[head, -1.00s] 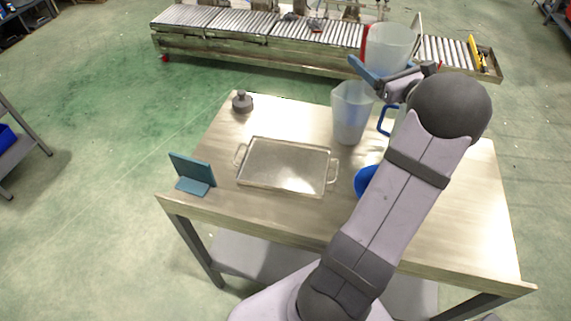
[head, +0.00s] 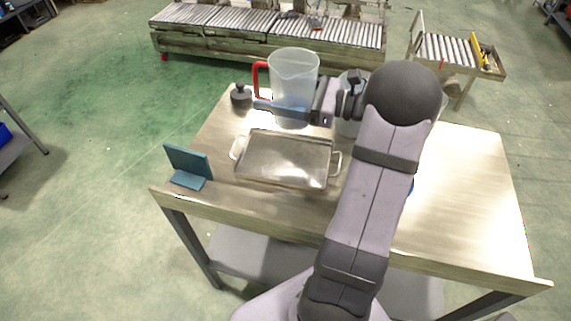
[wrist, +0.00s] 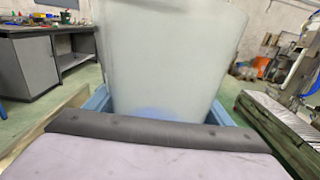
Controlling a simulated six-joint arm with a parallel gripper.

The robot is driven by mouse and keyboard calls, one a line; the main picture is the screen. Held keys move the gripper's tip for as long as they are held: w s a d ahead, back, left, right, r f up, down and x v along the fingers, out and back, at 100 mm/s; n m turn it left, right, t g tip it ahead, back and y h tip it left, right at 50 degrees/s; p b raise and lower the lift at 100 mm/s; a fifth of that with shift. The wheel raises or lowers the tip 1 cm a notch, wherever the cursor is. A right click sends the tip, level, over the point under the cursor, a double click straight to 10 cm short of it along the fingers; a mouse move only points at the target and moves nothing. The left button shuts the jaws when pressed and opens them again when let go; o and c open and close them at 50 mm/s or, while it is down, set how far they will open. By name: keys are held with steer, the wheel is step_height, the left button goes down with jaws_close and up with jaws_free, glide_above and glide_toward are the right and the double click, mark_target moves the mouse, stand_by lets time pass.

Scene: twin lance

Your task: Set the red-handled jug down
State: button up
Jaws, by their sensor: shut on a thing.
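The red-handled jug (head: 293,76) is a clear, pale plastic jug, upright, with its red handle on the left in the head view. My gripper (head: 284,111) is shut around its lower body, with blue fingers. In the head view the jug shows behind the tray's far side; I cannot tell whether its base touches the table (head: 470,200). In the wrist view the jug (wrist: 170,55) fills the middle between the blue fingers, and its base is hidden.
A metal tray (head: 285,160) with two handles lies in front of the jug. A grey knobbed weight (head: 240,96) stands to its left, and a teal bookend (head: 188,167) stands at the front left. Another clear jug and a blue thing are mostly hidden behind my arm. The table's right side is clear.

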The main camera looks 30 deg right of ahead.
steer(key=a, duration=0.2)
glide_above(287, 151)
steer(key=x, duration=0.4)
step_height(287, 151, down, 7)
steer(key=shift+n+g+y+b, duration=0.3)
steer(key=shift+g+b, duration=0.1)
steer(key=shift+b, duration=0.05)
steer(key=shift+f, duration=1.8)
steer(key=shift+f, duration=0.15)
steer(key=o, duration=1.3)
steer(key=shift+s+a, duration=0.1)
steer(key=shift+p+v, duration=0.3)
steer(key=shift+v, duration=1.75)
